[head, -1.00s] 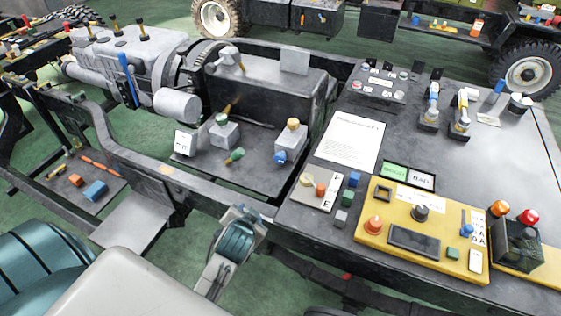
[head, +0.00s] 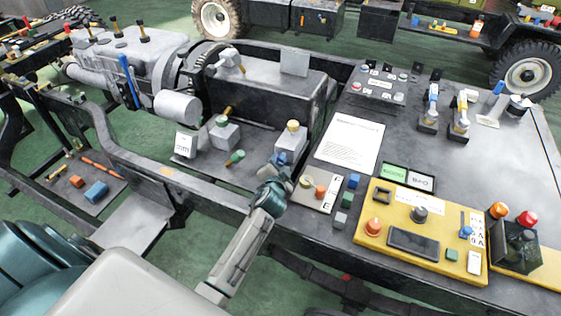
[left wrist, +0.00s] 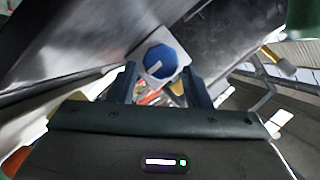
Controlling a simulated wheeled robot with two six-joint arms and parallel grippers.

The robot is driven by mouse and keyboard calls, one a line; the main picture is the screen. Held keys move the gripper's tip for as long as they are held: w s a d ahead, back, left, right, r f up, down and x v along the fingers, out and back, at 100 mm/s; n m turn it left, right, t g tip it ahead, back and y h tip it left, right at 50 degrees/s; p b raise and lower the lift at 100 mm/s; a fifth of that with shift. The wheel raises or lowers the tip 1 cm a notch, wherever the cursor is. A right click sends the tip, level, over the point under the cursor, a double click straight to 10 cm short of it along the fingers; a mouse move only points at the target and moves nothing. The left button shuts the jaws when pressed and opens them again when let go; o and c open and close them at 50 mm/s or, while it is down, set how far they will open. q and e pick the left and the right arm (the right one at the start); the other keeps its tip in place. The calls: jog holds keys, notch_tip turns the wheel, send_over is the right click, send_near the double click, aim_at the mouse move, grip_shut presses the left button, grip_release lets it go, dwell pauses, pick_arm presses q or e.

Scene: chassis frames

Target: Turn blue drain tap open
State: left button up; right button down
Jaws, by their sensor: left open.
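The blue drain tap (left wrist: 161,61) shows in the left wrist view as a round blue knob with a pale bar mark, set in a light grey block. My left gripper (left wrist: 163,80) is open, with its two fingers on either side just below the knob in that view. Whether they touch it I cannot tell. My right gripper is not in view.
A green tap (head: 235,157) and a grey block with a green knob (head: 222,130) stand to the left. The chassis rail (head: 205,188) runs close below my gripper. A yellow control panel (head: 405,258) and a printed sheet (head: 350,141) lie on the bench at right.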

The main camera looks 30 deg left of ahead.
pick_arm(q)
jog(key=shift+x, duration=1)
jog(key=c, duration=0.7)
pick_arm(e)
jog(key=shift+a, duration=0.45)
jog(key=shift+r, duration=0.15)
